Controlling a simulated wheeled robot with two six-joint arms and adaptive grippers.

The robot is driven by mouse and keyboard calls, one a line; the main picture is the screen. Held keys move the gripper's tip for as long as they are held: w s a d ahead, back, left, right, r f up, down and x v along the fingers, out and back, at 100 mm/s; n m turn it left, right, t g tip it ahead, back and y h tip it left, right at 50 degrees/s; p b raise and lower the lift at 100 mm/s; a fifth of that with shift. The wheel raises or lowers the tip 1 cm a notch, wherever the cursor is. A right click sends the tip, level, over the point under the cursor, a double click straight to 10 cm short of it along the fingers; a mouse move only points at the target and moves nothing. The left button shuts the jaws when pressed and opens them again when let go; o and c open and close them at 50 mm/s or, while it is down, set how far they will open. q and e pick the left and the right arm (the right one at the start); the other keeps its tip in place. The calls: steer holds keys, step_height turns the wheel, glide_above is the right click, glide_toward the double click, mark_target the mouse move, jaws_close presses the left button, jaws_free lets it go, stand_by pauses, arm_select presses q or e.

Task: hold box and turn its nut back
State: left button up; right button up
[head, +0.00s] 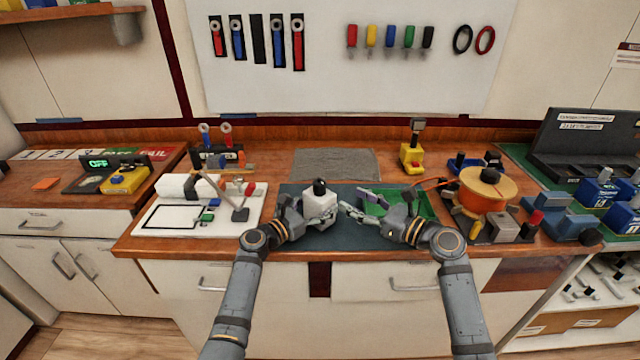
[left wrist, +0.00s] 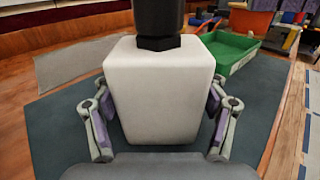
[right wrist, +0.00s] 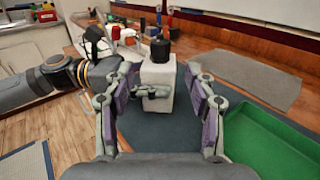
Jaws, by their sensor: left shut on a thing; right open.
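The white box (head: 320,205) stands upright on the dark mat (head: 300,236), with a black nut and post (head: 320,187) on its top. In the left wrist view the box (left wrist: 160,90) fills the middle, and the dark nut (left wrist: 158,42) sits under a black cylinder. My left gripper (head: 313,218) is shut on the box, one finger on each side. My right gripper (head: 358,203) is open and empty, to the right of the box. In the right wrist view the box (right wrist: 158,88) and its black top (right wrist: 160,50) show beyond the open fingers, apart from them.
A white board (head: 165,238) with small parts is at left. A grey mat (head: 335,163) lies behind. An orange round fixture (head: 485,195) stands at right.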

mark_target(320, 181)
steer(key=x, duration=1.2)
jaws_close()
steer(key=n+g+y, duration=0.1)
steer(key=n+g, duration=0.1)
steer(key=g, duration=0.1)
steer(key=n+g+y, duration=0.2)
steer(key=g, duration=0.1)
steer(key=shift+w, duration=0.1)
steer(key=shift+n, duration=0.3)
jaws_free()
steer(key=v, duration=1.2)
steer(key=shift+f, duration=0.15)
